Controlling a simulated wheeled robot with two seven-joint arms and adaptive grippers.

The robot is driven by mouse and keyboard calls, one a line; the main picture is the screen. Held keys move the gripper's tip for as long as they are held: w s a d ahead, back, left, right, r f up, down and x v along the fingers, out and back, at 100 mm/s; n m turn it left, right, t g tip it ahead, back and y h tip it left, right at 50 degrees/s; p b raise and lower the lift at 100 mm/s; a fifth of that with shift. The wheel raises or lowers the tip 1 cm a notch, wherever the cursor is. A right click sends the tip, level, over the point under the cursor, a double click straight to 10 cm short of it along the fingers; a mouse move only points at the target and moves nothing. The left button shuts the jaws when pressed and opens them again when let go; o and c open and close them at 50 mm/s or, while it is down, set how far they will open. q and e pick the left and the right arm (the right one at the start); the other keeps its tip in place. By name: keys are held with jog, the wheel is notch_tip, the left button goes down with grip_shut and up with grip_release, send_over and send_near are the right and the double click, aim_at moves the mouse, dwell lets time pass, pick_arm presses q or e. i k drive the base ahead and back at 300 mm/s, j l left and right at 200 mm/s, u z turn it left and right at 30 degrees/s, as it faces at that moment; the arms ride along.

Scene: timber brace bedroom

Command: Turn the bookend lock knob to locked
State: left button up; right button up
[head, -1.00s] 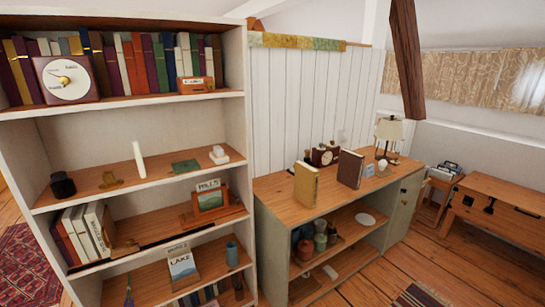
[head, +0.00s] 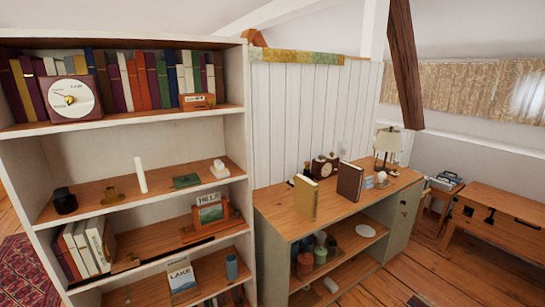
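A dark maroon bookend (head: 52,84) with a round white dial stands at the left of the top bookcase shelf. A small brass-coloured lock knob (head: 68,99) sits on the dial, its pointed part seeming to aim up and left. Small lettering shows near the dial's edge, too small to read, so I cannot tell which setting the knob is on. Neither of my grippers is in view.
A row of books (head: 150,80) stands behind and right of the bookend, with a small orange-brown box (head: 197,101) in front. The white bookcase (head: 150,131) has lower shelves with small objects. A low cabinet (head: 275,211) stands to the right.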

aim_at(131, 255)
jog(key=u, duration=1.35)
